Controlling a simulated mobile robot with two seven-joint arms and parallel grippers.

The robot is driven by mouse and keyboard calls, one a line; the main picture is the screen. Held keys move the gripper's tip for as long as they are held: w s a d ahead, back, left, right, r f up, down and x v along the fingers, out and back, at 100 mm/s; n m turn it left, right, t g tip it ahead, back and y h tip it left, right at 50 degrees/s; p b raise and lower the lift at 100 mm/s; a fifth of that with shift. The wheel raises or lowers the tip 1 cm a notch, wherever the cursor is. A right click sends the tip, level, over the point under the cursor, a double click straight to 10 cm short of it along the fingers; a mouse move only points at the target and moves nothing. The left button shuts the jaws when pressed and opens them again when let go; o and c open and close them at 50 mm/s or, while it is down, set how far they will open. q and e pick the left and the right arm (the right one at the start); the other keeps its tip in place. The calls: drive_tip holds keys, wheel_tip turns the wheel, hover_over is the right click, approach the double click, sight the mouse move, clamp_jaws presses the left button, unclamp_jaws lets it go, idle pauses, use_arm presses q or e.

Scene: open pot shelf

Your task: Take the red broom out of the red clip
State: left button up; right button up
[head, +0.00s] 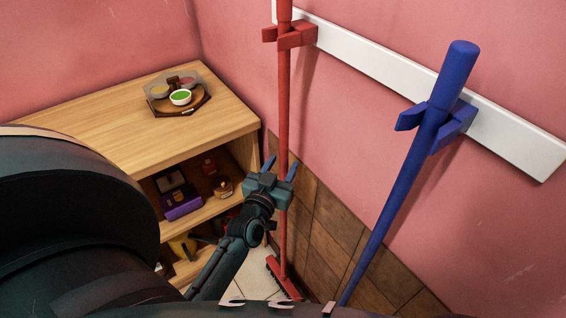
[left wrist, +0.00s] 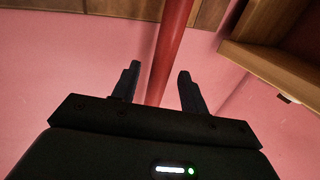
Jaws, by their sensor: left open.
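The red broom (head: 284,120) stands upright against the pink wall. Its upper handle is in the red clip (head: 290,37) on the white rail, and its head (head: 283,277) is low by the floor. My left gripper (head: 279,167) is open at the middle of the handle. In the left wrist view, the red handle (left wrist: 168,50) runs down between the two spread fingers (left wrist: 158,85), with a gap on each side. I cannot tell whether the handle is fully between the fingers or just beyond them. My right gripper is not in view.
A blue broom (head: 400,190) hangs tilted in a blue clip (head: 457,127) on the white rail (head: 380,68) at right. A wooden shelf (head: 110,125) stands close to the left of my left gripper, holding a tray with bowls (head: 180,99) and a purple box (head: 182,205).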

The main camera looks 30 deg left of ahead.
use_arm(q)
drive_tip(key=shift+w+a, duration=0.1)
drive_tip(key=shift+w, duration=0.6)
drive_tip(key=shift+c, duration=0.3)
clamp_jaws()
drive_tip(key=c, duration=0.5)
unclamp_jaws()
drive_tip(key=shift+c, duration=0.2)
clamp_jaws()
drive_tip(key=shift+c, duration=0.2)
unclamp_jaws()
drive_tip(key=shift+r, duration=0.1)
clamp_jaws()
